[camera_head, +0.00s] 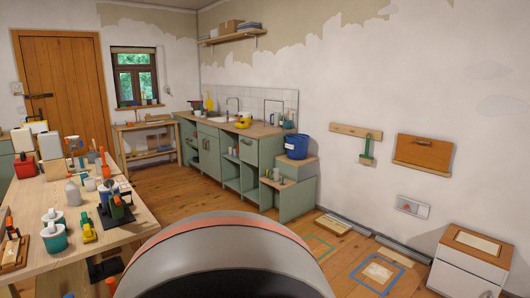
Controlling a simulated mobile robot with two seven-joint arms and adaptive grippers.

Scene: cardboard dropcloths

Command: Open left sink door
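The green sink cabinet (230,168) stands against the far wall, under a wooden countertop. The sink's faucet (232,103) rises at the back of the countertop. A green door panel (208,150) is on the cabinet front, left of the faucet, and looks flush with the front. The door handles are too small to make out clearly. Neither of my grippers is in view.
A wooden worktable (150,212) crowded with tools and containers is on the left. A blue bucket (296,146) stands on a lower unit at the cabinet's right end. Wooden floor (190,195) is clear in front of the cabinet. A white cabinet (462,270) is at lower right.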

